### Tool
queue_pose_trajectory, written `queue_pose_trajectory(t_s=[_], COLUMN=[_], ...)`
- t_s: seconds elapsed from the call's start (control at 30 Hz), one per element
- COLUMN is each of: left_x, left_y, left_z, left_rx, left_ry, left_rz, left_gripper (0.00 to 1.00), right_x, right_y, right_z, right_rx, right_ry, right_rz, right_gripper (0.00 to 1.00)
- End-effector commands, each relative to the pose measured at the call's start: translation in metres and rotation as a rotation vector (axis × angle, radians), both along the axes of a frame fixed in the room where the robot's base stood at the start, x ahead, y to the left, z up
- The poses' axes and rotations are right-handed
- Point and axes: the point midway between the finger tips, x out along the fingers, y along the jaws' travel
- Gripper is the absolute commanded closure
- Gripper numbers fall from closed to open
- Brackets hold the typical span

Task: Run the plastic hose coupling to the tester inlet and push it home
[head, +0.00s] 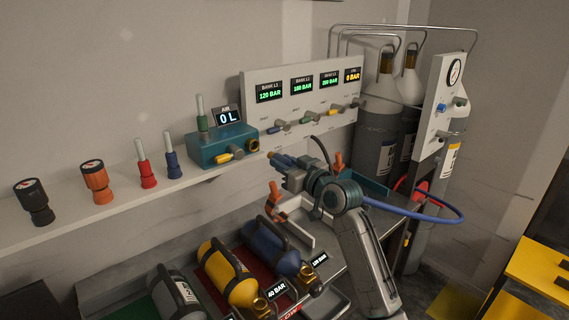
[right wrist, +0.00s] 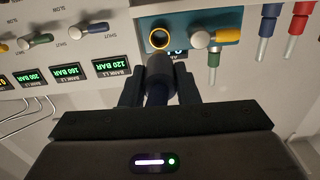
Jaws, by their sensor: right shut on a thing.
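The tester is a teal box (head: 215,150) with a "0 L" display on the shelf. Its inlet, a brass ring (head: 252,146), faces out at the right end; the ring also shows in the right wrist view (right wrist: 159,40). My right gripper (head: 284,161) is shut on the dark hose coupling (right wrist: 158,80). The coupling's brass tip (head: 270,155) points at the inlet and looks a little short of it. In the right wrist view the coupling lies just below the ring; contact cannot be told. A blue hose (head: 440,216) loops out to the right. My left gripper is not seen.
A white valve panel (head: 300,88) with bank displays stands right of the tester. Colored probes (head: 147,163) and gauges (head: 95,181) line the shelf at left. Yellow (head: 228,275) and blue (head: 273,250) cylinders lie below. A white bracket with orange ends (head: 292,222) sits under my right gripper.

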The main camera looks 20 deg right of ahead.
Motion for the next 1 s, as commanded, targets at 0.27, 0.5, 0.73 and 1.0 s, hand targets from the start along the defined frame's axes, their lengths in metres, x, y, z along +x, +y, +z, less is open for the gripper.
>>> queue_pose_trajectory(t_s=[0.27, 0.5, 0.73, 1.0], left_x=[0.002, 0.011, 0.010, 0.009], left_y=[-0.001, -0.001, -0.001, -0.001], left_z=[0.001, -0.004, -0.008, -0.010], left_rx=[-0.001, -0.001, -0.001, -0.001], left_ry=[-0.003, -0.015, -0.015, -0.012], left_rz=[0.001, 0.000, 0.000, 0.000], left_gripper=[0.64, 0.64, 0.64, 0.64], right_x=[0.005, 0.027, 0.045, 0.054], right_y=[0.002, 0.010, 0.016, 0.019], right_z=[0.000, 0.000, 0.000, 0.001], right_rx=[0.009, 0.010, 0.009, 0.008], right_ry=[0.001, 0.001, 0.000, 0.001], right_rz=[0.000, 0.000, -0.001, -0.001], right_gripper=[1.00, 1.00, 1.00, 1.00])
